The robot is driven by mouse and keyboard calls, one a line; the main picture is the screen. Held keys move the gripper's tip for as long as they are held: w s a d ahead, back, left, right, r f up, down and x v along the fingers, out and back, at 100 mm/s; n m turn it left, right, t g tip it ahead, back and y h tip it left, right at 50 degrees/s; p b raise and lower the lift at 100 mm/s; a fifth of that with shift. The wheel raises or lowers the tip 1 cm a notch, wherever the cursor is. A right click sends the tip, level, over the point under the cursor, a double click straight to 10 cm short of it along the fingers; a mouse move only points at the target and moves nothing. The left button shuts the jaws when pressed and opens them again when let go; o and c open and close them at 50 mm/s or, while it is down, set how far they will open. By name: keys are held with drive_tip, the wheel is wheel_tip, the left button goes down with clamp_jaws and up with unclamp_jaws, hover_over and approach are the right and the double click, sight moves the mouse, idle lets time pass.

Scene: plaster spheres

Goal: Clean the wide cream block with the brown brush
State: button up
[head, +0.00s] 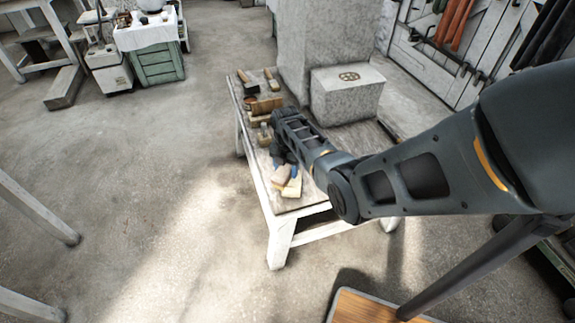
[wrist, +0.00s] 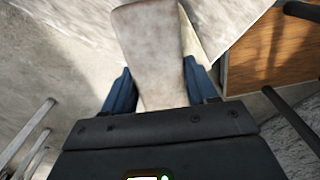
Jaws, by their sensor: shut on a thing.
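My gripper (head: 284,168) is low over the near end of the white table (head: 305,209). In the wrist view, its two blue fingers (wrist: 160,92) are shut on a pale, mottled block (wrist: 155,50). This pale block also shows in the head view (head: 281,174). A cream block (head: 292,188) is right beside it, partly covered; its edge shows behind the held block in the wrist view (wrist: 189,42). I cannot tell whether the two touch, or which is the wide one. A brush with a brown handle and pale end (head: 271,80) lies at the table's far end.
A brown wooden box (head: 266,106) and small items stand on the table beyond my gripper. A grey stone block (head: 347,94) with a round emblem stands at the right, beside a tall pillar (head: 320,40). The floor left of the table is clear.

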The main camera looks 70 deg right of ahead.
drive_tip(key=shift+d, duration=0.1)
drive_tip(key=shift+s+d+b, duration=0.15)
drive_tip(key=shift+d+b, duration=1.2)
drive_tip(key=shift+d, duration=0.75)
drive_tip(key=shift+a+r+p, duration=0.15)
drive_tip(key=shift+a+p, duration=1.25)
drive_tip(key=shift+a, duration=0.8)
drive_tip(key=shift+d+r, duration=0.3)
drive_tip(key=shift+d, duration=0.25)
drive_tip(key=shift+d+r, duration=0.3)
drive_tip(key=shift+d, duration=0.25)
